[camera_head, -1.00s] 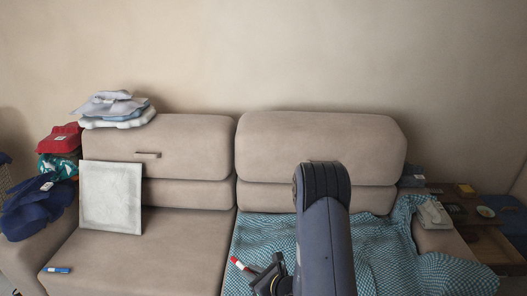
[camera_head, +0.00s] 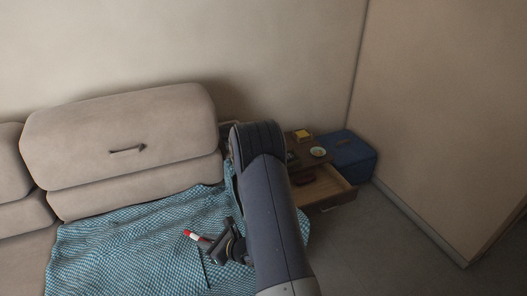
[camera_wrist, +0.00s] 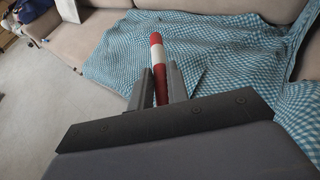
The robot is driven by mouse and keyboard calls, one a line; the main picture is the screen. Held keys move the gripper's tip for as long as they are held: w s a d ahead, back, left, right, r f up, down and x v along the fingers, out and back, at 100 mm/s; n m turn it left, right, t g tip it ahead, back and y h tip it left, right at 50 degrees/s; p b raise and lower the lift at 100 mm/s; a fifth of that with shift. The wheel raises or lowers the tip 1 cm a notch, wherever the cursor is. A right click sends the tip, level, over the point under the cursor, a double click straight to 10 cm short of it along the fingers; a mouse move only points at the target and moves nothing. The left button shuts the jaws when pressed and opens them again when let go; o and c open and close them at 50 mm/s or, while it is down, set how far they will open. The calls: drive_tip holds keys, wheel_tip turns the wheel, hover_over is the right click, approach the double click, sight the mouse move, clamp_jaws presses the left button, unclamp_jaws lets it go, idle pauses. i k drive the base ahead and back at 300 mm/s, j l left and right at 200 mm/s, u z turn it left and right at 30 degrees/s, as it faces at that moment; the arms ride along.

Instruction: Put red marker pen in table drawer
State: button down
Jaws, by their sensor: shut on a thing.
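The red marker pen, with a white band, shows at my gripper's tips in the head view (camera_head: 193,236). It also stands up between the two fingers in the wrist view (camera_wrist: 156,55). My gripper (camera_head: 213,246) is shut on the pen and holds it over the teal checked blanket; the gap to the blanket is hard to judge. The small wooden table (camera_head: 303,145) is at the right end of the sofa, partly hidden behind my arm.
The beige sofa (camera_head: 120,135) fills the left, with the teal checked blanket (camera_head: 120,245) over its seat. A yellow item (camera_head: 302,134) and a round dish (camera_head: 318,152) sit on the table. A blue box (camera_head: 350,158) stands beside it. Grey floor (camera_head: 390,240) is clear at the right.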

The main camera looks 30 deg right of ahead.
sight(305, 197)
drive_tip(key=l+z, duration=0.15)
drive_tip(key=l, duration=0.55)
drive_tip(key=i+l+z, duration=0.15)
drive_tip(key=l, duration=0.55)
drive_tip(key=l+z, duration=0.1)
drive_tip(key=l, duration=0.6)
drive_tip(key=i+l+z, duration=0.2)
drive_tip(key=i+l, duration=0.6)
drive_tip(key=i+l+z, duration=0.2)
drive_tip(key=i+l, duration=0.45)
drive_tip(key=i, duration=0.2)
